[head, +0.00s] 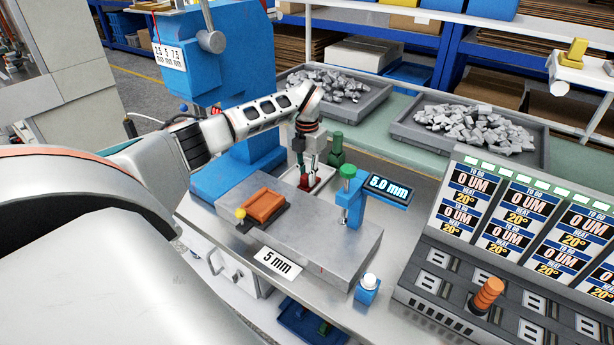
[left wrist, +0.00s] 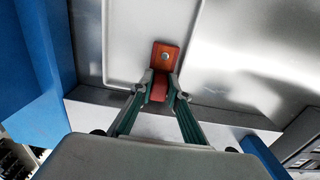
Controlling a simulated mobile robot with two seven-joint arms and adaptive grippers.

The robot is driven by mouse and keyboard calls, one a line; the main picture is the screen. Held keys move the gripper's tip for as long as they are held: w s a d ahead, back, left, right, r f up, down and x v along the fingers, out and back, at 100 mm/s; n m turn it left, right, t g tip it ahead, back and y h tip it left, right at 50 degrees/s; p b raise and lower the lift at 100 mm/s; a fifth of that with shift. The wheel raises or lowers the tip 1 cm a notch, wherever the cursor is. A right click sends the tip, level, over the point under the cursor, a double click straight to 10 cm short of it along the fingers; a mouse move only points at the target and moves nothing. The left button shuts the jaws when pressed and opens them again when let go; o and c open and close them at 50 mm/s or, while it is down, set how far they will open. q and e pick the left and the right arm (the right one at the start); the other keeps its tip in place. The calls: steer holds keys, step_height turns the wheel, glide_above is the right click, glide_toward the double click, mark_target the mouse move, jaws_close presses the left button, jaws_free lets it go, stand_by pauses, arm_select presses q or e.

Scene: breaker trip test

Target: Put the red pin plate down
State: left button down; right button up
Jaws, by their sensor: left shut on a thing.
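My left gripper (head: 307,172) points down over the far part of the grey steel block (head: 330,248), beside the blue press. Its fingers are shut on the red pin plate (head: 307,183), a small red piece low between the fingertips. In the left wrist view my left gripper (left wrist: 160,88) pinches the plate's red grip; the red pin plate (left wrist: 165,50) shows a round metal pin or screw head. The plate is at or just above a bare metal surface; I cannot tell if it touches. My right gripper is not in view.
An orange tray (head: 263,206) sits on the block's left part. A blue gauge stand (head: 351,205) with a green knob and a "5.0 mm" display stands right of the gripper. A green object (head: 336,150) stands close behind. A control panel (head: 500,250) fills the right.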

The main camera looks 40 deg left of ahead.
mark_target(307, 174)
arm_select(q)
steer(key=shift+f, duration=0.1)
steer(key=c, duration=1.9)
jaws_free()
steer(key=shift+f, duration=0.1)
step_height(307, 174, up, 12)
steer(key=shift+r, duration=0.2)
